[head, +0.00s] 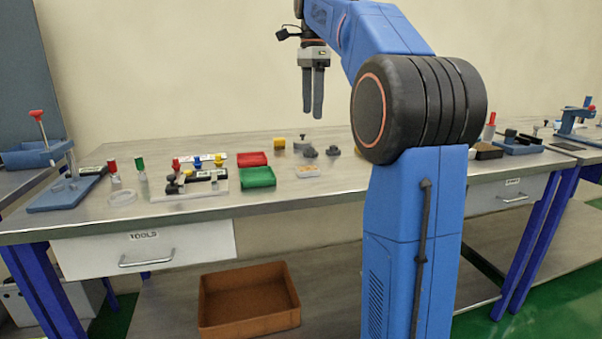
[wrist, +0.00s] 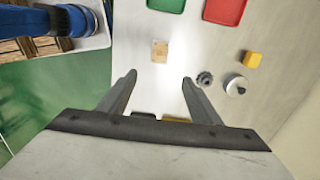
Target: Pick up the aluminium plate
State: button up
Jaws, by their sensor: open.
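My gripper (head: 312,114) hangs above the back of the workbench with its fingers pointing down. In the wrist view my gripper (wrist: 159,77) is open, with nothing between its fingers. I cannot identify the aluminium plate for certain. A small flat pale tan piece with dark spots (wrist: 160,51) lies on the bench just beyond the fingertips in the wrist view. A small pale flat piece with yellowish marks (head: 307,171) lies right of the green tray in the head view. Dark and yellow things at the wrist view's bottom are mostly hidden by my gripper.
The green tray (head: 258,177) and red tray (head: 251,159) lie on the bench (head: 340,186). A yellow block (wrist: 252,59), a grey toothed part (wrist: 204,79) and a round metal part (wrist: 236,84) stand right of the fingers. A brown bin (head: 248,300) sits below.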

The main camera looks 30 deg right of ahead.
send_over(307, 168)
jog(key=d, duration=0.1)
jog(key=f, duration=1.1)
jog(key=shift+s+f, duration=0.15)
jog(key=shift+s, duration=0.05)
jog(key=shift+w+a+f, duration=0.1)
jog(key=shift+a+f, duration=0.05)
jog(key=shift+f, duration=0.75)
jog(key=shift+s+a+f, duration=0.1)
jog(key=shift+a+f, duration=0.1)
jog(key=shift+f, duration=0.7)
jog(key=shift+w+a+f, duration=0.1)
jog(key=shift+a+f, duration=0.05)
jog(key=shift+f, duration=0.75)
jog(key=shift+c, duration=0.4)
jog(key=c, duration=1.1)
jog(key=shift+r, duration=0.15)
